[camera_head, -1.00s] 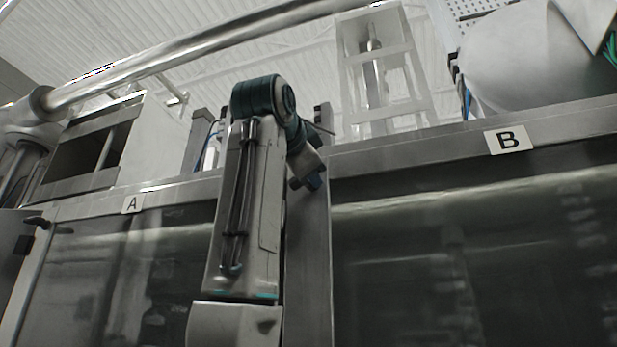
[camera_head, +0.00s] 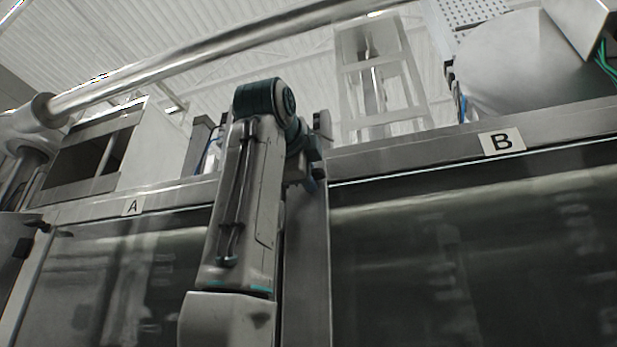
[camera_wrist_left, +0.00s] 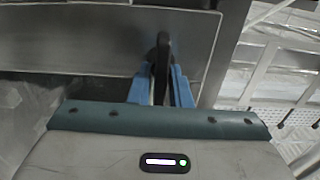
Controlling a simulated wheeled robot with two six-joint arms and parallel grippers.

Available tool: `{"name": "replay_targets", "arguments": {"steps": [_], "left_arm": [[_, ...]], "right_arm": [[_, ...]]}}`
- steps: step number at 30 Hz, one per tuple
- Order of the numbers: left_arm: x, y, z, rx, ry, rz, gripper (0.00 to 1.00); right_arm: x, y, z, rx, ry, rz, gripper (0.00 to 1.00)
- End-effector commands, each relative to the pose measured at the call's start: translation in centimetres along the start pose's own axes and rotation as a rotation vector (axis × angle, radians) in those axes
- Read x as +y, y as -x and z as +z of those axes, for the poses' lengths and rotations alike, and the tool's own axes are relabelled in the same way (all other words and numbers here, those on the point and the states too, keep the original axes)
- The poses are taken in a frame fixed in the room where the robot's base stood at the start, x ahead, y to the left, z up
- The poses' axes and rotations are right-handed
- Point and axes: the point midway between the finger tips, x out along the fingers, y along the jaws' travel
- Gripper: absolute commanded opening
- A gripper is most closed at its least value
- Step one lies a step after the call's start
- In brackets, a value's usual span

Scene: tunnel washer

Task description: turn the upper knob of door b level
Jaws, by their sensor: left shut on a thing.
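Door B (camera_head: 470,250) is the dark, glossy panel at the right of the head view, below a metal rail with a "B" label (camera_head: 502,141). My left gripper (camera_head: 317,173) is at the upper left corner of that door, beside the metal post, and is partly hidden by my own wrist. In the left wrist view the blue fingers of the left gripper (camera_wrist_left: 161,84) are shut on a dark knob (camera_wrist_left: 163,55). The knob stands upright in that picture, in front of a grey metal surface. Its lower part is hidden between the fingers. My right gripper is not in view.
Door A (camera_head: 120,270), with its "A" label (camera_head: 132,207), is to the left of my arm. A metal post (camera_head: 305,265) stands between the doors. A long pipe (camera_head: 200,55) crosses above. A white frame (camera_head: 385,85) stands above the rail.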

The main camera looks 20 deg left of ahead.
Motion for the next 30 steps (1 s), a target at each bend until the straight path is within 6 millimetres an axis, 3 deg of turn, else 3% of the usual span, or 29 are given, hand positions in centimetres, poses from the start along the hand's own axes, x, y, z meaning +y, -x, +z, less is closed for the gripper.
{"name": "replay_targets", "arguments": {"steps": [11, 12, 14, 23, 30], "left_arm": [[0.0, 0.0, 0.0, 0.0, -0.004, 0.0, 0.0], [0.0, 0.0, 0.0, 0.0, -0.004, -0.001, 0.21], [0.0, 0.0, 0.0, 0.0, -0.004, -0.001, 0.33], [0.0, 0.1, 0.0, 0.0, -0.003, -0.001, 0.33], [0.4, 3.3, 0.0, 0.0, -0.003, -0.005, 0.33]], "right_arm": [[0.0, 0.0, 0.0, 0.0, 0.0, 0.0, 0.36], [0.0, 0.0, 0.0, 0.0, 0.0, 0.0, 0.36], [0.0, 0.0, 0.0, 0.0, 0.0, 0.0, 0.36], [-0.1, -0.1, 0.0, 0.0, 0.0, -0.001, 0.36], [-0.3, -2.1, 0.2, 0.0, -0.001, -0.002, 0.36]]}}
